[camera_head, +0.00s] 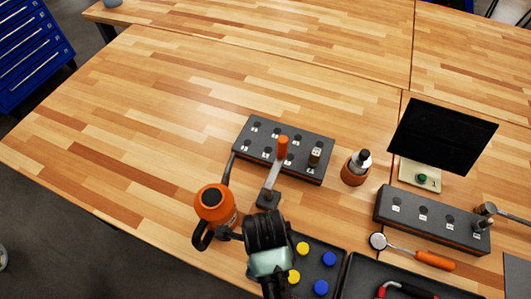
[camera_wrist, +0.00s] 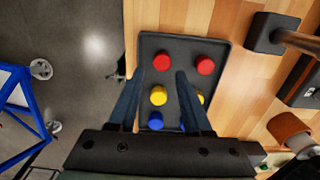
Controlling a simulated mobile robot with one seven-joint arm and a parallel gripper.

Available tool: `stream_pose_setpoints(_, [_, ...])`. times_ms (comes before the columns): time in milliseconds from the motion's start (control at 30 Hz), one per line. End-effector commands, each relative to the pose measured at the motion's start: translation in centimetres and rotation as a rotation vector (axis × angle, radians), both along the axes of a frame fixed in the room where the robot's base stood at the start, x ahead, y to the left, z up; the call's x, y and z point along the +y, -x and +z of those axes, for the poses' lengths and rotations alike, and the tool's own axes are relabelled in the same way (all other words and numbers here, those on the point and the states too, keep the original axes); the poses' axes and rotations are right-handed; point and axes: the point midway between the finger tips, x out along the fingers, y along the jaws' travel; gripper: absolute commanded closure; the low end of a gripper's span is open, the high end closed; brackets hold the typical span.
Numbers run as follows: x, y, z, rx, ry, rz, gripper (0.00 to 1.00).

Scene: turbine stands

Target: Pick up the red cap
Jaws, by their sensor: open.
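Two red caps stand in a dark tray (camera_wrist: 180,82) in the wrist view: the left red cap (camera_wrist: 162,62) and the right red cap (camera_wrist: 206,65). My gripper (camera_wrist: 158,75) is open and empty. The left red cap appears between its fingertips, and the right one is outside the right finger. I cannot tell how far above the caps the fingers are. In the head view my arm covers the left part of the tray (camera_head: 341,250), and the red caps and fingertips are hidden there.
Yellow caps (camera_head: 302,248) and blue caps (camera_head: 329,259) share the tray. A long dark block with holes (camera_head: 312,172) stands behind my arm. Another dark block (camera_head: 420,214), a black screen (camera_head: 443,133) and an orange-handled tool (camera_head: 434,259) are at the right.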

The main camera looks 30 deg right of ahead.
Motion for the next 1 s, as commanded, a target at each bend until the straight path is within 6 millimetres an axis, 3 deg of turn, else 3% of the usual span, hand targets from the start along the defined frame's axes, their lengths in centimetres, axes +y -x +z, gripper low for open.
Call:
stream_pose_setpoints(267, [-0.1, 0.1, -1.9, 0.001, 0.000, 0.001, 0.51])
stream_pose_setpoints(600, [-0.4, 0.2, -6.0, 0.000, 0.000, 0.002, 0.51])
stream_pose_setpoints(900, [-0.4, 0.1, -6.4, -0.002, 0.001, 0.002, 0.51])
stream_pose_setpoints(1000, [-0.4, 0.1, -6.4, -0.002, 0.001, 0.002, 0.67])
